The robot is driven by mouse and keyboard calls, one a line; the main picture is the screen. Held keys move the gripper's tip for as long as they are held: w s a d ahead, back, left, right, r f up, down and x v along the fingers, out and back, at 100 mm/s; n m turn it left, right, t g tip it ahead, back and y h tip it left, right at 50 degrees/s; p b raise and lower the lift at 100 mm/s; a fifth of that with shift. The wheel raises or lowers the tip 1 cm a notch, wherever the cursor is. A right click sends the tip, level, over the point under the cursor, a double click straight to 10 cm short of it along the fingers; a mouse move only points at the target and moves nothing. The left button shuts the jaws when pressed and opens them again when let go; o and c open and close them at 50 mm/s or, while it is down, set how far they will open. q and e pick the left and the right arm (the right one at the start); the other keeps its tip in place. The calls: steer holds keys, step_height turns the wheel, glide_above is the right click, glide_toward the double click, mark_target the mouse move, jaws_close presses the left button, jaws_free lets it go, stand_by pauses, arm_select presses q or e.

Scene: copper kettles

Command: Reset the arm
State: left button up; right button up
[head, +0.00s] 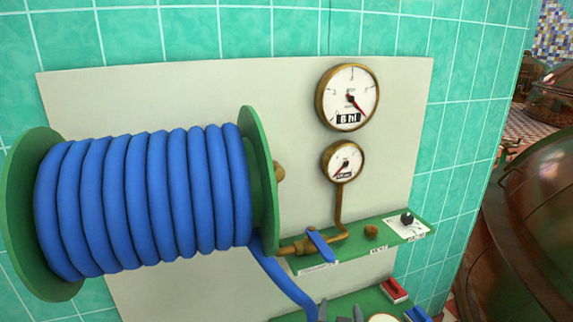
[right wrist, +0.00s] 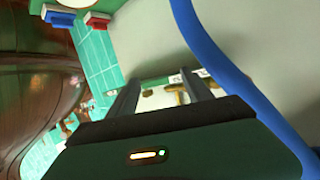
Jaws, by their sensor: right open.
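My right gripper (head: 347,312) shows only as dark grey fingertips at the bottom edge of the head view, below the green shelf and right of the hanging blue hose. In the right wrist view my right gripper (right wrist: 160,90) has its two dark fingers apart, with nothing held between them. Behind the gap, part of the green shelf with its brass fitting shows. The rest of my right arm is hidden in the head view. My left gripper is in neither view.
A blue hose (head: 150,200) is wound on a green reel (head: 258,160) at left. Two gauges (head: 347,97) hang on the pale panel (head: 200,95). The green shelf (head: 385,238) carries a blue-handled valve (head: 320,243). A lower shelf has a red block (head: 394,290). Copper kettles (head: 530,230) stand at right.

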steer(key=s+d+f+n+g+y, duration=0.1)
steer(key=s+d+f+g, duration=0.2)
steer(key=s+f+g, duration=0.5)
steer(key=s+d+f+n+g+y, duration=0.2)
steer(key=s+d+f+g, duration=0.1)
steer(key=s, duration=0.8)
arm_select(q)
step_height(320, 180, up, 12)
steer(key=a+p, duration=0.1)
steer(key=p, duration=1.1)
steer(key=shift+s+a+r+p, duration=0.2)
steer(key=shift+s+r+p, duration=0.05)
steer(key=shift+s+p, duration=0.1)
arm_select(e)
steer(key=w+v, duration=0.1)
steer(key=v, duration=1.1)
steer(key=shift+g, duration=0.3)
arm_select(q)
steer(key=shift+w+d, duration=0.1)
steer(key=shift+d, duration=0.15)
arm_select(e)
steer(key=shift+w+d+r, duration=0.1)
steer(key=shift+w+d, duration=0.1)
steer(key=shift+d, duration=0.1)
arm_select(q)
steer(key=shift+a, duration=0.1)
arm_select(e)
steer(key=shift+a, duration=0.15)
